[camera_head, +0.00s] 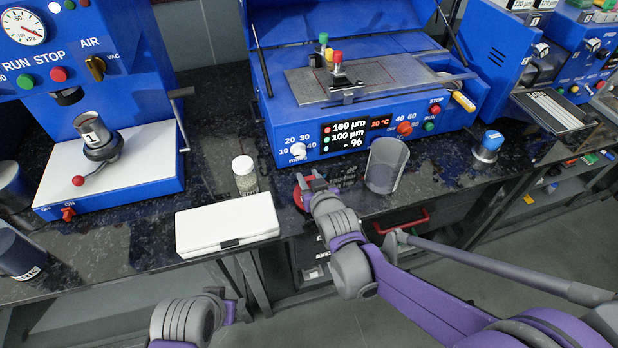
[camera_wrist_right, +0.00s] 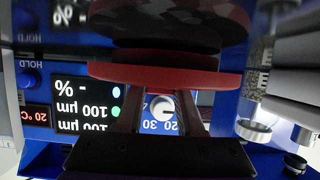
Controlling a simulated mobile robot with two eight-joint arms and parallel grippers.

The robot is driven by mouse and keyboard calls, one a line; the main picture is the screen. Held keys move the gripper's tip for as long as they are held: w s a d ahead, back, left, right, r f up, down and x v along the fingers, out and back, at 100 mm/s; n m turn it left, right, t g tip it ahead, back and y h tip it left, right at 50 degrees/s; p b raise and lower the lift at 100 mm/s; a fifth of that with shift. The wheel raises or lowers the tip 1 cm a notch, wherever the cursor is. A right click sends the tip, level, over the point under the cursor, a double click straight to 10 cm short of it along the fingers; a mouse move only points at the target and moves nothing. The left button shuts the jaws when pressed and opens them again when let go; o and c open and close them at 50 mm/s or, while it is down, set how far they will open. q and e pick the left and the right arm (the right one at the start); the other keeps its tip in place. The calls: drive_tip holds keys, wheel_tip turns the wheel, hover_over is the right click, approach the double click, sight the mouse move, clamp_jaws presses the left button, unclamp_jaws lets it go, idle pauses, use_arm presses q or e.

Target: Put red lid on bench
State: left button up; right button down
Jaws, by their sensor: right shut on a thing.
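My right gripper (camera_head: 308,184) is over the front part of the dark speckled bench (camera_head: 330,215), between the white case and the clear beaker. It is shut on the red lid (camera_head: 298,194), which shows only as a small red patch beside the fingers. In the right wrist view the red lid (camera_wrist_right: 165,76) is a wide round flange with a narrower neck, with the right gripper's fingers (camera_wrist_right: 155,112) against it. I cannot tell whether the lid touches the bench. My left arm shows at the bottom, and its gripper (camera_head: 218,293) is too unclear to read.
A white case (camera_head: 228,222) and a white-capped jar (camera_head: 244,176) stand left of the right gripper. A clear beaker (camera_head: 386,166) stands close on the right. Behind is a blue coating machine (camera_head: 300,120); a blue press (camera_head: 150,60) stands at left.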

drive_tip(key=shift+f, duration=0.1)
drive_tip(key=c, duration=1)
unclamp_jaws()
drive_tip(key=shift+f, duration=0.1)
drive_tip(key=o, duration=0.5)
drive_tip(key=shift+c, duration=0.2)
drive_tip(key=shift+r, duration=0.25)
drive_tip(key=p+v, duration=0.2)
drive_tip(key=v, duration=1)
drive_tip(key=shift+r, duration=0.1)
drive_tip(key=s+d+f+m+g+h, duration=0.1)
drive_tip(key=s+d+f+g+h, duration=0.1)
drive_tip(key=s+d, duration=0.5)
drive_tip(key=s+d+f+m+g+h, duration=0.2)
drive_tip(key=s+d+f+g, duration=0.2)
drive_tip(key=s, duration=0.9)
drive_tip(key=d+g, duration=0.2)
drive_tip(key=d, duration=0.2)
drive_tip(key=shift+d+f+m, duration=0.2)
drive_tip(key=shift+d+m, duration=0.1)
drive_tip(key=shift+d, duration=0.05)
